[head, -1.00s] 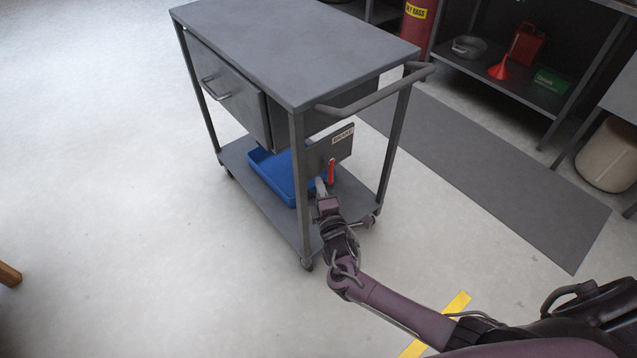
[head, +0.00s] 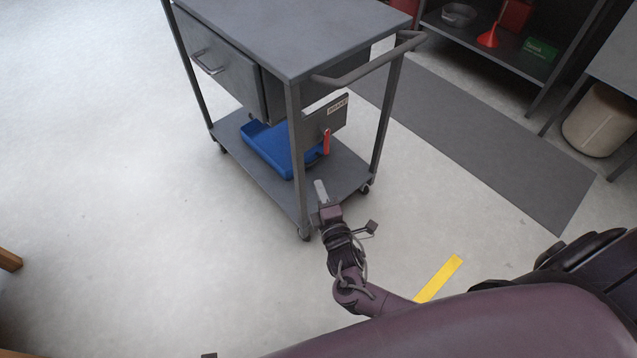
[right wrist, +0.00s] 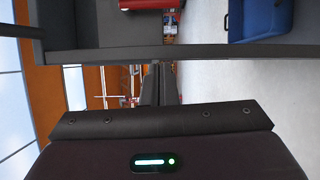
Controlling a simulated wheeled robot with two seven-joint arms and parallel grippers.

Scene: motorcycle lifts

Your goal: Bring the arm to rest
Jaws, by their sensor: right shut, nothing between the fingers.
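My right gripper (head: 321,190) is shut and empty, in front of the near corner of the grey cart (head: 345,188). In the right wrist view its closed fingers (right wrist: 158,82) point toward a dark horizontal bar, with nothing held between them. A grey panel (head: 335,118) with a small label and a red lever (head: 326,142) stands under the cart's top. The lever hangs down, and the gripper is apart from it, lower and nearer to me. My left gripper is not in view.
A blue tray (head: 268,150) lies on the cart's lower shelf. The cart's handle (head: 375,62) juts out to the right. A grey mat (head: 480,140), a beige bin (head: 600,118) and a shelf with a red funnel (head: 488,38) are on the right. Floor around the cart is clear.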

